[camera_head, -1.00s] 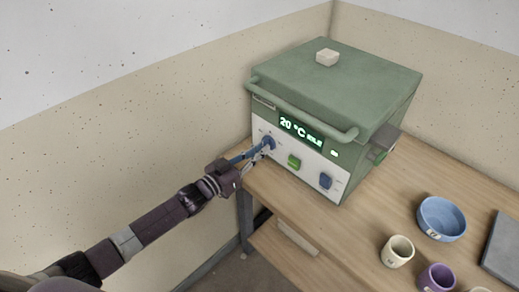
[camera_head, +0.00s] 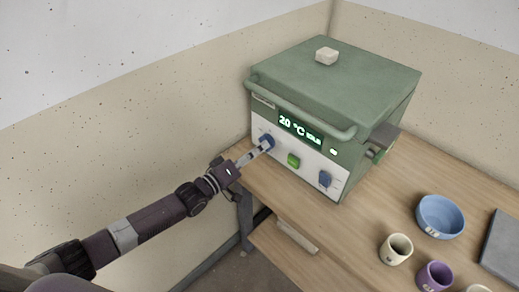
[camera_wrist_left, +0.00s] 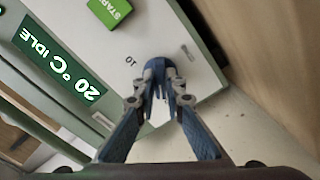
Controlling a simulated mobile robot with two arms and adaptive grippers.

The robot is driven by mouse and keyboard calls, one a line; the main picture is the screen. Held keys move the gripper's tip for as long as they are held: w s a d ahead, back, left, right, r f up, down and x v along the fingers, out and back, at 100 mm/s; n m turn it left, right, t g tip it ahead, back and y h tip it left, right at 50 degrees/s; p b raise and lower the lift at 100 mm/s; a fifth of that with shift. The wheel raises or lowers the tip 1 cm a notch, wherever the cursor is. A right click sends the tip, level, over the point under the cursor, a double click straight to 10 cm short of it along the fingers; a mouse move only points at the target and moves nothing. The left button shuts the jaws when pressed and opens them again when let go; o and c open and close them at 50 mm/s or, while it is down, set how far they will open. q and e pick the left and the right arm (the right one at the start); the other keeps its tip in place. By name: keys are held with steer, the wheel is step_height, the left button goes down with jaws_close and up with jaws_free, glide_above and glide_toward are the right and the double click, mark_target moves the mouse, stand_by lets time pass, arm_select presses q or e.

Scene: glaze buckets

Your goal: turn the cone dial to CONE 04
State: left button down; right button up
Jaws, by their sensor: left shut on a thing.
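The blue cone dial (camera_head: 267,140) is on the white front panel of the green kiln (camera_head: 335,85), at the panel's left end. My left gripper (camera_head: 263,146) is shut on the dial. In the left wrist view the blue top of the dial (camera_wrist_left: 158,64) shows between the fingertips (camera_wrist_left: 160,88). A "10" mark is readable beside the dial there; other marks around it are hidden or too small to read. The kiln display (camera_head: 301,129) reads 20 °C IDLE. My right gripper is not in view.
A green START button (camera_head: 293,160) and a blue switch (camera_head: 325,179) are to the right on the panel. A blue bowl (camera_head: 441,216), a cream cup (camera_head: 396,249), a purple cup (camera_head: 435,276) and a grey slab (camera_head: 503,248) are on the wooden table (camera_head: 365,215).

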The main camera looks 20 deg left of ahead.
arm_select(q)
steer(key=shift+n, duration=0.6)
steer(key=c, duration=2)
jaws_free()
steer(key=v, duration=1.2)
